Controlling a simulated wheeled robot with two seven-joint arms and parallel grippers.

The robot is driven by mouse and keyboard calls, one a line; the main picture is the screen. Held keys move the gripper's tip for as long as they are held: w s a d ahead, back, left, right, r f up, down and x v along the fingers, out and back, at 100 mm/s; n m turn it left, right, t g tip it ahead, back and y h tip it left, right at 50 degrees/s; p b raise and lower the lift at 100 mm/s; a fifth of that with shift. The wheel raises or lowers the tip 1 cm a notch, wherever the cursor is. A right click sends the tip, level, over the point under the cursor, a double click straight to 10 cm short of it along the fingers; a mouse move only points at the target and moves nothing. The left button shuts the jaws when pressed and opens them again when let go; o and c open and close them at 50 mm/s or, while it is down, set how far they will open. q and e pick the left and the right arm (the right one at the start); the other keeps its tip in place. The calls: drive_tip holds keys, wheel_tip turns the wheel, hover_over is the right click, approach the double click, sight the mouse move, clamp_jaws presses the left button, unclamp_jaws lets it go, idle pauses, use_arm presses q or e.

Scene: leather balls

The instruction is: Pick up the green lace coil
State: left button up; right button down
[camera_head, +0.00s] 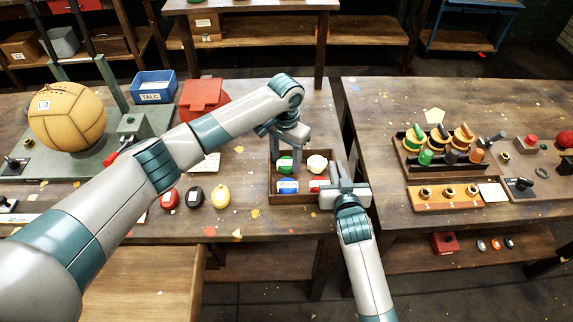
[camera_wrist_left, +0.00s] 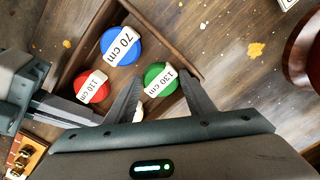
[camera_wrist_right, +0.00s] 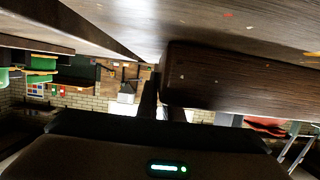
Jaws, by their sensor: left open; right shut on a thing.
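The green lace coil (camera_head: 285,168) lies in a wooden tray (camera_head: 305,199) with a blue coil (camera_head: 287,187), a red coil (camera_head: 318,184) and a white coil (camera_head: 317,163). In the left wrist view the green coil (camera_wrist_left: 155,71) bears a "130 cm" label, the blue one "70 cm" and the red one "110 cm"; the white one is mostly hidden. My left gripper (camera_head: 287,152) is open above the tray, its fingers on either side of the green coil in that view; contact cannot be told. My right gripper (camera_head: 342,188) is shut on the tray's right wall (camera_wrist_right: 230,75).
Red, black and yellow coils (camera_head: 221,196) lie left of the tray. A large ball (camera_head: 67,116) on a stand, a blue TALC box (camera_head: 153,86) and a red box (camera_head: 203,95) are further left. A gap separates this table from the right one with a spool rack (camera_head: 440,160).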

sight(286, 163)
use_arm(q)
drive_tip(key=shift+f, duration=0.55)
use_arm(e)
drive_tip(key=shift+f, duration=0.1)
use_arm(q)
drive_tip(key=c, duration=0.7)
drive_tip(key=shift+r, duration=0.1)
wheel_tip(286, 163, up, 10)
drive_tip(key=shift+f, duration=0.1)
idle(0.3)
use_arm(e)
drive_tip(key=c, duration=1.8)
unclamp_jaws()
drive_tip(key=shift+c, duration=0.2)
